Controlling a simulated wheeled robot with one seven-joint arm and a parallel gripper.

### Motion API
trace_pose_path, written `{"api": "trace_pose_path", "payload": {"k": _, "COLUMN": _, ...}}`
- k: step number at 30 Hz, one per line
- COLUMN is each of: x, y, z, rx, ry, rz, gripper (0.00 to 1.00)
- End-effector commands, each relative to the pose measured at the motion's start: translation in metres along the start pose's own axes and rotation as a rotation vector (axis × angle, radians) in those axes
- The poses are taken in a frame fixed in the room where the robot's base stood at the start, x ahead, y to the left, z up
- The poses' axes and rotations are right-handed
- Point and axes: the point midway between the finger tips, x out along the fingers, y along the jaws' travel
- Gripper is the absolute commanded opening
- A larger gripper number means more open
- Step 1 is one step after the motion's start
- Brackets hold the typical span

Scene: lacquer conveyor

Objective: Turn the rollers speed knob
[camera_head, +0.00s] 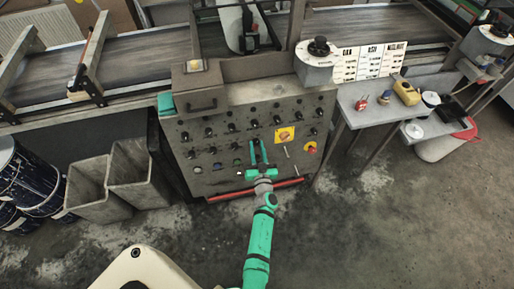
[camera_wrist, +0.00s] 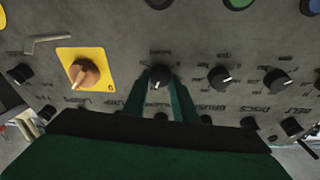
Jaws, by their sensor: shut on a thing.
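The grey control panel (camera_head: 225,160) carries rows of small black knobs and stands in the middle of the head view. My green gripper (camera_head: 258,152) is up against its front. In the wrist view, which shows the panel upside down, my gripper (camera_wrist: 160,84) has its two fingers on either side of a black knob (camera_wrist: 160,76) with a white pointer mark and is shut on it. The label by this knob is partly covered by the fingers, so I cannot read whether it says rollers. In the head view the gripper hides the knob.
Other black knobs (camera_wrist: 220,77) sit close beside the held one. An orange rotary switch on a yellow plate (camera_wrist: 84,72) is on the other side. A red bar (camera_head: 254,190) runs along the panel's bottom. Grey bins (camera_head: 88,190) stand left; the floor in front is open.

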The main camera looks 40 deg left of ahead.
Motion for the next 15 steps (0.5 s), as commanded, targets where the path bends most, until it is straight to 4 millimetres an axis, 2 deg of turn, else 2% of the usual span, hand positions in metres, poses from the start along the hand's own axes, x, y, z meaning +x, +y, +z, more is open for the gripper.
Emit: {"api": "trace_pose_path", "payload": {"k": 15, "x": -0.0006, "y": 0.0047, "z": 0.0004, "rx": -0.402, "ry": 0.025, "rz": -0.075, "gripper": 0.03}}
